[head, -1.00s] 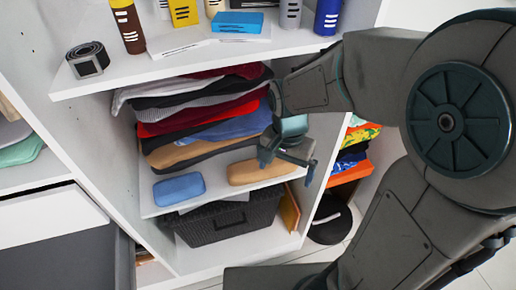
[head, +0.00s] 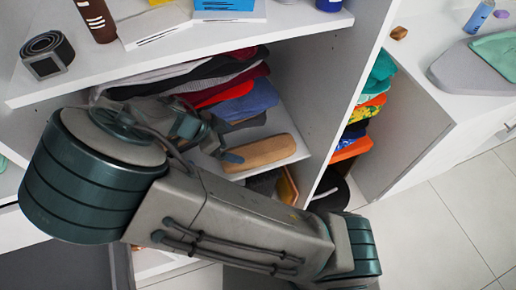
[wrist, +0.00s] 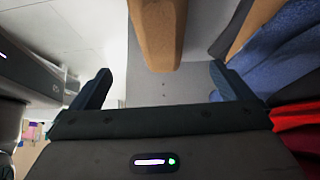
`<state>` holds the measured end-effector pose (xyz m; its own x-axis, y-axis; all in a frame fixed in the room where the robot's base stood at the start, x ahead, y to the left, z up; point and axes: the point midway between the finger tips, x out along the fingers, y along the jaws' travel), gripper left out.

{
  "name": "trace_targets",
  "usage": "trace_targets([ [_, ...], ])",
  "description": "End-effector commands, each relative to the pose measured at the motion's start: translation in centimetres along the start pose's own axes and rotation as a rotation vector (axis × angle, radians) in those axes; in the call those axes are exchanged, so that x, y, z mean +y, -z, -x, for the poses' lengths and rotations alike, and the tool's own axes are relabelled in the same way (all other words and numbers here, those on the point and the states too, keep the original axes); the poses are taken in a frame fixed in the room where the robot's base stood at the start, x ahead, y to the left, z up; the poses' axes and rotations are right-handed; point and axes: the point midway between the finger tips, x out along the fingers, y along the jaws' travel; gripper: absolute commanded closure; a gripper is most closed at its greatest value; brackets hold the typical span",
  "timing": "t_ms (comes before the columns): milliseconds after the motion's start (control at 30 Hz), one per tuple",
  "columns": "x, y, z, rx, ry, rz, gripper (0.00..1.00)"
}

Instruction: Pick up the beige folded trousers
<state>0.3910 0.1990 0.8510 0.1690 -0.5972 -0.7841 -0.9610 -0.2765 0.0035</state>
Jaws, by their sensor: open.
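The beige folded trousers (head: 258,152) appear as a tan, rounded bundle lying on the wardrobe's lower shelf, right of the clothes stack. In the wrist view they (wrist: 156,35) show at the top, ahead of the space between my fingers and apart from them. My gripper (wrist: 160,80) is open and empty. In the head view my gripper (head: 218,150) is at the left end of the bundle, partly hidden by my own arm; whether it touches cannot be told there.
A stack of folded clothes (head: 225,85) stands left of the trousers, and fills the right of the wrist view (wrist: 290,75). A shelf (head: 180,50) with a coiled belt (head: 47,53) and boxes is above. An upright wardrobe panel (head: 350,90) stands to the right.

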Motion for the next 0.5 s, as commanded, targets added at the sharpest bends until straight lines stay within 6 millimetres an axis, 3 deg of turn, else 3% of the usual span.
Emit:
trace_targets([
  [300, 0.1, -0.1, -5.7, 0.005, 0.001, -0.002, 0.0],
  [500, 0.0, -0.1, -7.9, 0.003, 0.003, -0.002, 0.0],
])
